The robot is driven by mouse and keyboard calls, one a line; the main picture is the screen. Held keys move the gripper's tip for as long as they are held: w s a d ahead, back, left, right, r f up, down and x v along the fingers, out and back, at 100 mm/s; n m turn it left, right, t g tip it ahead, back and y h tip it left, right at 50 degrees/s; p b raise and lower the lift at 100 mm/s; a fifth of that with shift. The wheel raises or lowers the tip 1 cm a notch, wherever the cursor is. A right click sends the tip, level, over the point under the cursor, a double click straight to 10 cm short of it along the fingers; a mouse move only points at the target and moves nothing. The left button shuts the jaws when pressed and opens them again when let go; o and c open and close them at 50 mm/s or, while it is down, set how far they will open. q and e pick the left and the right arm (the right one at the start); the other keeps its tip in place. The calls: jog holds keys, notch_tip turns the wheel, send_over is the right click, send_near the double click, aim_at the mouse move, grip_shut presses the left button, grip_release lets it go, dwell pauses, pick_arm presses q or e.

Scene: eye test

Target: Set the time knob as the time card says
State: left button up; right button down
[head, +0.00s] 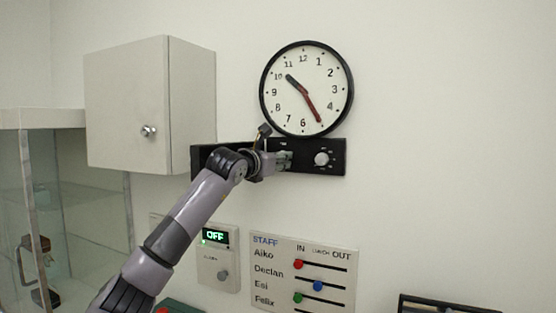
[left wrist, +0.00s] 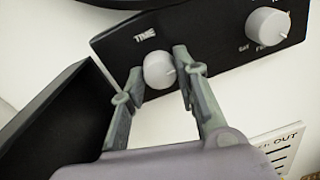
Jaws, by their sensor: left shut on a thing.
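The white time knob (left wrist: 158,70), under the word TIME, is on a black panel (head: 333,143) on the wall below the round clock (head: 290,105). My left gripper (head: 286,160) is shut on it, a finger on each side in the left wrist view (left wrist: 185,69). In the head view my gripper hides the knob. The clock's short dark hand is between 10 and 11; its red hand is near 5. I see no time card that I can read. My right gripper is not in view.
A second white knob (head: 321,159) is right of my gripper on the panel. A black box-like part (head: 200,160) is at the panel's left, by a cabinet (head: 125,105). Below are a unit reading OFF (head: 207,270) and a STAFF board (head: 340,255) with coloured sliders.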

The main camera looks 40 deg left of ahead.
pick_arm(q)
jog(key=shift+m, duration=0.3)
jog(key=o, duration=1.2)
jog(key=shift+c, duration=0.2)
jog(key=v, duration=1.2)
